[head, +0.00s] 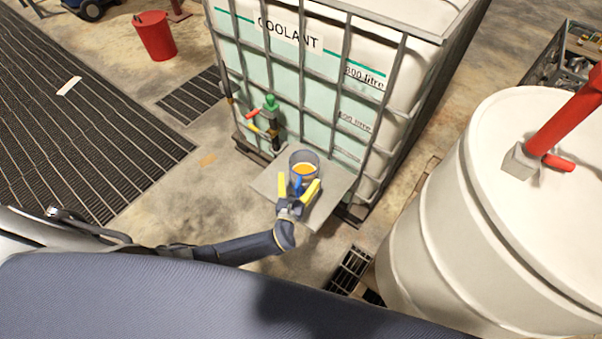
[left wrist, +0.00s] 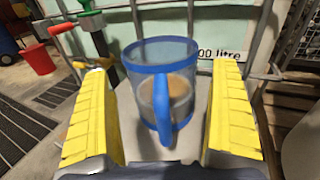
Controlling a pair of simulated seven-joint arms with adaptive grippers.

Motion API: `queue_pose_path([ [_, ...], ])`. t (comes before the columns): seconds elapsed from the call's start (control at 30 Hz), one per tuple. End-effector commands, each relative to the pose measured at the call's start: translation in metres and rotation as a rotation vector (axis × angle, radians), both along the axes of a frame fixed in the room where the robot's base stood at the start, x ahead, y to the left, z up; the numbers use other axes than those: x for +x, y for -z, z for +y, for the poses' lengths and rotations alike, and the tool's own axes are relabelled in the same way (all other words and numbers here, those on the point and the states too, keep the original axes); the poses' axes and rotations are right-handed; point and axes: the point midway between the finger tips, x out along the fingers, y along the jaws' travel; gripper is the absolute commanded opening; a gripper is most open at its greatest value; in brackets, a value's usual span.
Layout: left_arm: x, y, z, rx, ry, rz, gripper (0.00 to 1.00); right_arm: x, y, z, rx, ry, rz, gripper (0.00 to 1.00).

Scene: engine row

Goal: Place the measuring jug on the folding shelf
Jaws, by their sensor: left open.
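The measuring jug (head: 304,163) is clear with a blue rim and blue handle, and holds amber liquid. It stands upright on the grey folding shelf (head: 328,207) at the front of the coolant tank. My left gripper (head: 298,187) is open, with its yellow fingers on the near side of the jug. In the left wrist view the jug (left wrist: 160,85) sits between and beyond the open fingers, with its handle facing me. There are gaps between the jug and both fingers. My right gripper is not in view.
The caged coolant tank (head: 345,85) stands right behind the shelf, with a green and red valve (head: 268,112) to the left of the jug. A large white drum (head: 490,220) stands at the right. A red bucket (head: 154,36) is on the floor at the far left.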

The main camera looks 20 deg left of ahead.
Motion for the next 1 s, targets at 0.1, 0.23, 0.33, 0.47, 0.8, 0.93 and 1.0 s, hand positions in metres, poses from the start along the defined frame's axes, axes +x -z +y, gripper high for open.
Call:
queue_pose_path([
  [0.1, -0.024, 0.001, 0.0, 0.001, 0.0, 0.001, 0.95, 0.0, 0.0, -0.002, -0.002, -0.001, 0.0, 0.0],
  [0.23, -0.045, 0.001, -0.002, 0.0, 0.001, 0.002, 0.95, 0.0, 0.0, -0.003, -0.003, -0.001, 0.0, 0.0],
  [0.33, -0.058, 0.001, -0.003, 0.0, 0.0, 0.001, 0.95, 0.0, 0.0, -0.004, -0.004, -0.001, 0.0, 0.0],
  [0.47, -0.071, 0.0, -0.003, 0.001, 0.0, 0.0, 0.95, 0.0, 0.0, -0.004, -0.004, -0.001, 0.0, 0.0],
  [0.8, -0.079, -0.004, -0.008, -0.1, -0.021, 0.025, 0.95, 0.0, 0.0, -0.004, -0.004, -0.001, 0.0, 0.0],
  [0.93, -0.072, -0.017, -0.02, -0.376, -0.067, 0.087, 0.95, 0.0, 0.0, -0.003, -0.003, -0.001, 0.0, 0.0],
  [1.0, -0.07, -0.025, -0.028, -0.546, -0.09, 0.119, 0.95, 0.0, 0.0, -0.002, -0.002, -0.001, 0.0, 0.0],
])
